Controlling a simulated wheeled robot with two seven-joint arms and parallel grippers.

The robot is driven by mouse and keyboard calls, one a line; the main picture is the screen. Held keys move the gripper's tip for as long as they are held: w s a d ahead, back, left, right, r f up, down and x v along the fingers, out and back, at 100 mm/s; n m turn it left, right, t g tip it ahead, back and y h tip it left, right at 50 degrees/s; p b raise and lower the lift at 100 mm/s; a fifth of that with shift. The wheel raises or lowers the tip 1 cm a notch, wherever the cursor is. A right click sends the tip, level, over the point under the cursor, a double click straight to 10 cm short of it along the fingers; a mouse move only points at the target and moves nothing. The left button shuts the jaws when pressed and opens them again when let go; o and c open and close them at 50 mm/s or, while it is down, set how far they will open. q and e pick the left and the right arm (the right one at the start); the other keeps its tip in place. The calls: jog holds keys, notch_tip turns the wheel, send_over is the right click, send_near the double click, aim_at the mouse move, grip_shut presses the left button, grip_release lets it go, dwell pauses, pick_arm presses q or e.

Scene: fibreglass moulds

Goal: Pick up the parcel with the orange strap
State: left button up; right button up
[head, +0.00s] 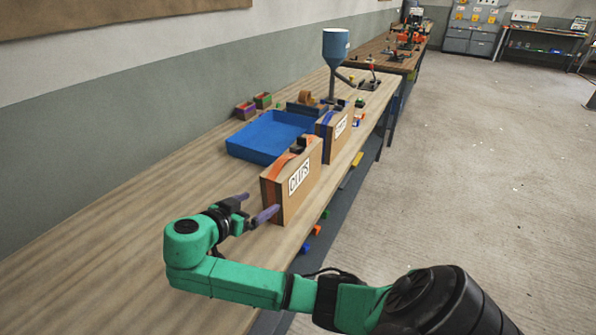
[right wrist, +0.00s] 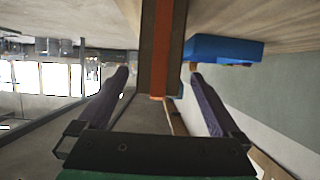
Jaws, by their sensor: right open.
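The parcel with the orange strap (head: 295,185) is a brown box standing upright on the wooden bench, with a "CLIPS" label and a dark handle on top. My right gripper (head: 260,204) is open at the parcel's near end. In the right wrist view, the parcel (right wrist: 150,50) with its orange strap shows in line with the gap between the fingertips (right wrist: 159,72). Nothing is gripped. How far the fingers reach along its sides is hard to tell. My left gripper is not in view.
A second labelled parcel with a blue-purple strap (head: 336,128) stands just behind. A blue tray (head: 245,150) is left of both. A blue hopper (head: 335,48) on a stand and small bins (head: 245,110) are farther back. The bench's near left is clear.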

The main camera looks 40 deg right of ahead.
aim_at(278, 172)
jog(key=b+x, duration=0.1)
jog(key=x, duration=0.2)
jog(key=shift+d+f, duration=0.15)
jog(key=shift+d, duration=0.05)
jog(key=p+x, duration=0.3)
jog(key=x, duration=0.4)
jog(key=shift+w+d+f, duration=0.15)
jog(key=shift+d+f, duration=0.2)
jog(key=shift+d, duration=0.05)
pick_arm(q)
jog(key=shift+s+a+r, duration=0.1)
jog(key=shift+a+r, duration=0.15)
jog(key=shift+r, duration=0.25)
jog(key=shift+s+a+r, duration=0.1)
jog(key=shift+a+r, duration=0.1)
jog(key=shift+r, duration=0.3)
pick_arm(e)
jog(key=shift+r, duration=0.15)
grip_shut()
notch_tip(278, 172, up, 12)
jog(key=b, duration=0.2)
jog(key=shift+b, duration=0.3)
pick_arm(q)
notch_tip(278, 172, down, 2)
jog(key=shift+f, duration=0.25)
pick_arm(e)
notch_tip(278, 172, up, 8)
